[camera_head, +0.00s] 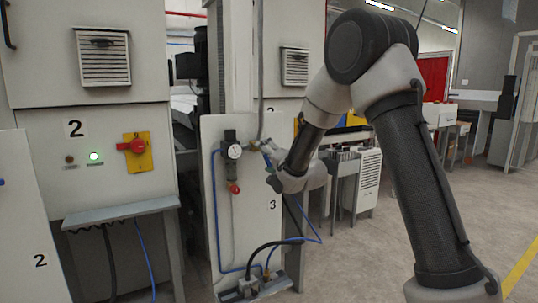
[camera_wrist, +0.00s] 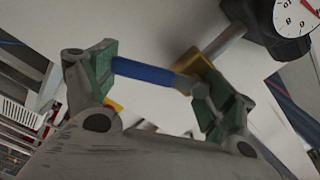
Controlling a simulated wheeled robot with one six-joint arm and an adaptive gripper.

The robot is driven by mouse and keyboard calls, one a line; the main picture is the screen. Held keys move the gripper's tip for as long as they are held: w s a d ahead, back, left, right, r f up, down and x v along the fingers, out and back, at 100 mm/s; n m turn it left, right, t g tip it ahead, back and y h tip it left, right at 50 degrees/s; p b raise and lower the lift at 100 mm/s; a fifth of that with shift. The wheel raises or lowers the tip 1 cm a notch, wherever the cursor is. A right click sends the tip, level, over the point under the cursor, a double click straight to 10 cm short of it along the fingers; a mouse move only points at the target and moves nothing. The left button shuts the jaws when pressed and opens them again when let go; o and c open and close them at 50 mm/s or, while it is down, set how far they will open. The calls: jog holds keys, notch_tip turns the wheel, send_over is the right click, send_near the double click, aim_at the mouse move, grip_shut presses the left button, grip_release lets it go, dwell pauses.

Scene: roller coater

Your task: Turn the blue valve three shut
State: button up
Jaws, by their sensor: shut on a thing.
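The blue valve handle (camera_wrist: 145,73) runs between the two green-padded fingers of my gripper (camera_wrist: 160,82) in the wrist view. Its left end meets the left pad, and its right end joins the metal stem near the right finger. My gripper is shut on it. The brass valve body (camera_wrist: 198,72) and a grey pipe lie behind. In the head view my gripper (camera_head: 266,154) is at the upper right of the panel marked 3 (camera_head: 257,225), beside the gauge. My gripper and wrist hide most of the valve there.
A round gauge (camera_head: 234,151) with a red knob (camera_head: 234,188) below it sits left of the valve. Blue hoses (camera_head: 216,215) run down the panel. A cabinet marked 2 (camera_head: 105,180) with a red switch stands left. Open floor (camera_head: 370,260) lies right.

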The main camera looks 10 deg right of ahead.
jog(key=m, duration=0.1)
jog(key=a+m, duration=0.1)
jog(key=m, duration=0.2)
jog(key=shift+s+a+f+m, duration=0.15)
jog(key=shift+s+f+m, duration=0.05)
jog(key=shift+f+m, duration=0.2)
dwell(0.4)
jog(key=o, duration=1.3)
jog(key=shift+s, duration=0.1)
jog(key=v, duration=1.2)
jog(key=shift+r, duration=0.1)
